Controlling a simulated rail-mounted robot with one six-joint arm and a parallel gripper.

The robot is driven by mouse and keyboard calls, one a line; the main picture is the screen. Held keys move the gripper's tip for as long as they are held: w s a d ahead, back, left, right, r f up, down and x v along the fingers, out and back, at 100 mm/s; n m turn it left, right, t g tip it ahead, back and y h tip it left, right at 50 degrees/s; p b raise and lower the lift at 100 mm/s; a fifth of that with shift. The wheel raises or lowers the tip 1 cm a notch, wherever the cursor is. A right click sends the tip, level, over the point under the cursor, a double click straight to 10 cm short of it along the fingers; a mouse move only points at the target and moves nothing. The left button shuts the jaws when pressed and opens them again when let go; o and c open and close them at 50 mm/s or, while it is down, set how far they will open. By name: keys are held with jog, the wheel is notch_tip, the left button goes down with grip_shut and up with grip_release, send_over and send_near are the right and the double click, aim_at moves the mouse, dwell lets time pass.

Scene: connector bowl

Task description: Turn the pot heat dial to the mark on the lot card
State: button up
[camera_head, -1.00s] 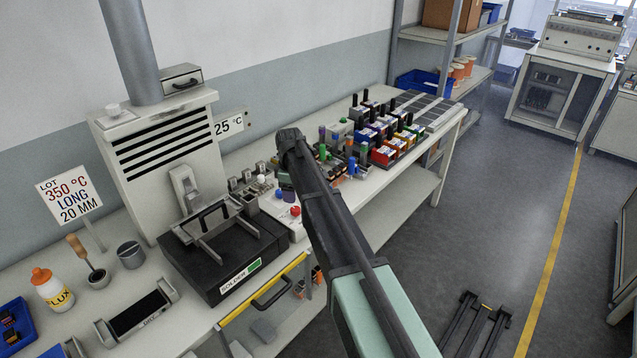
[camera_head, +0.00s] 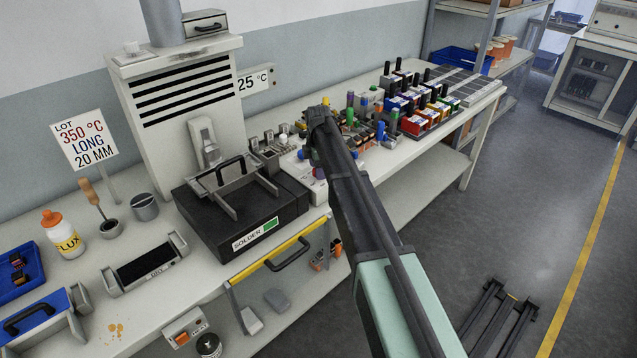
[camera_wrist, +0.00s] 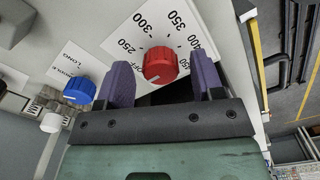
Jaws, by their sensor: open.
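The red heat dial (camera_wrist: 160,64) sits on a white scale plate (camera_wrist: 145,28) marked 250 to 450 in the wrist view. A small white line shows on the dial's lower edge, well away from 350. My gripper (camera_wrist: 163,76) is open, with one purple finger to each side of the dial; I cannot tell whether they touch it. The lot card (camera_head: 84,141) at left in the head view reads 350 °C, LONG, 20 MM. The solder pot (camera_head: 245,204) is a black box on the bench. My forearm hides the dial in the head view.
A blue knob (camera_wrist: 80,89) and a white button (camera_wrist: 52,122) are left of my gripper in the wrist view. Colourful bins (camera_head: 420,115) stand further along the bench. A drawer handle (camera_head: 288,255) sticks out below the pot.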

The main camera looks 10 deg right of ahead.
jog(key=shift+f, duration=0.35)
jog(key=shift+c, duration=0.3)
jog(key=c, duration=0.9)
jog(key=shift+o, duration=0.2)
